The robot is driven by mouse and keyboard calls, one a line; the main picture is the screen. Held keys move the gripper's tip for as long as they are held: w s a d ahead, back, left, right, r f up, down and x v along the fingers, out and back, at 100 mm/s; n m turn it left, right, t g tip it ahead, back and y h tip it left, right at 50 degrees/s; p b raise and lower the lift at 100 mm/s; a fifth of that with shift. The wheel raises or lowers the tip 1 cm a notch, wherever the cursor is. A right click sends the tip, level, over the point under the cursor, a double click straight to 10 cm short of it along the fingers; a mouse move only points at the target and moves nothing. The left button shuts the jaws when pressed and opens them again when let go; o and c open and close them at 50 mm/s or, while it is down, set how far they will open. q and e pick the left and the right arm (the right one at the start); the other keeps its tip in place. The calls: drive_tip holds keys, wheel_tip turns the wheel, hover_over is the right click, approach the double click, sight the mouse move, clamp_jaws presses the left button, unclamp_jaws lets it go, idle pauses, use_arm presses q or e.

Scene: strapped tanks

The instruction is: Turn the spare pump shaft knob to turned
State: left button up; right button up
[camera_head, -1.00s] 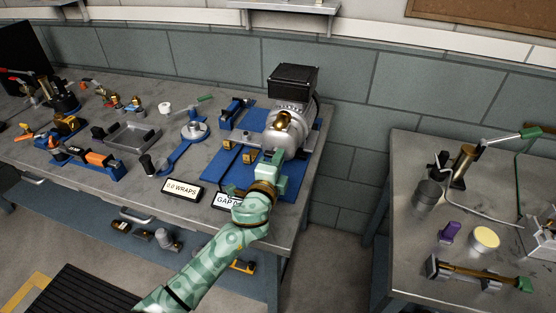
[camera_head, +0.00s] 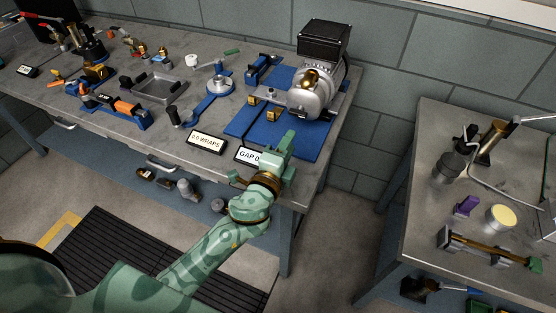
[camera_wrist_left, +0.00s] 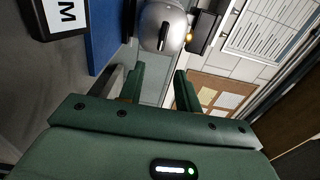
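The pump (camera_head: 312,98) is a silver round body with a black box on top. It stands at the back right of the workbench, partly on a blue mat (camera_head: 305,142). A brass part (camera_head: 311,77), possibly the shaft knob, shows on its front. My left gripper (camera_head: 288,140) is above the mat's front right edge, apart from the pump and in front of it. In the left wrist view its fingers (camera_wrist_left: 159,78) are open with nothing between them. Beyond them the silver pump body (camera_wrist_left: 150,25) shows, with a dark upright bar on it. My right gripper is not in view.
Two signs, "0.0 WRAPS" (camera_head: 206,142) and "GAP" (camera_head: 249,157), stand along the bench's front edge. Blue fixtures and a grey tray (camera_head: 159,88) lie to the left. A second table (camera_head: 425,215) stands at the right, with a floor gap between the two.

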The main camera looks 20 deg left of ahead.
use_arm(q)
drive_tip(key=s, duration=0.6)
drive_tip(key=shift+a, duration=0.15)
drive_tip(key=s+a+f+n+g+y, duration=0.3)
drive_tip(key=s+a+n+g, duration=0.35)
drive_tip(key=s, duration=0.25)
drive_tip(key=s+a+f+n+g+y, duration=0.2)
drive_tip(key=s+a+f+n+g, duration=0.25)
drive_tip(key=s+a, duration=0.35)
drive_tip(key=s+d+f+g+h, duration=0.1)
drive_tip(key=s+d+f, duration=0.15)
drive_tip(key=f, duration=0.65)
drive_tip(key=s+d+f+g+h, duration=0.1)
drive_tip(key=s+f, duration=0.2)
drive_tip(key=f, duration=0.6)
drive_tip(key=s+d+f+g+h, duration=0.1)
drive_tip(key=s+d+f+g, duration=0.1)
drive_tip(key=f, duration=0.7)
drive_tip(key=s+f+n+g, duration=0.1)
drive_tip(key=s+f, duration=0.5)
drive_tip(key=s, duration=0.3)
drive_tip(key=s+f+n+g+h, duration=0.1)
drive_tip(key=s+f+n, duration=0.1)
drive_tip(key=s+f, duration=0.5)
drive_tip(key=s, duration=0.2)
drive_tip(key=shift+s+n, duration=0.3)
drive_tip(key=shift+s, duration=0.05)
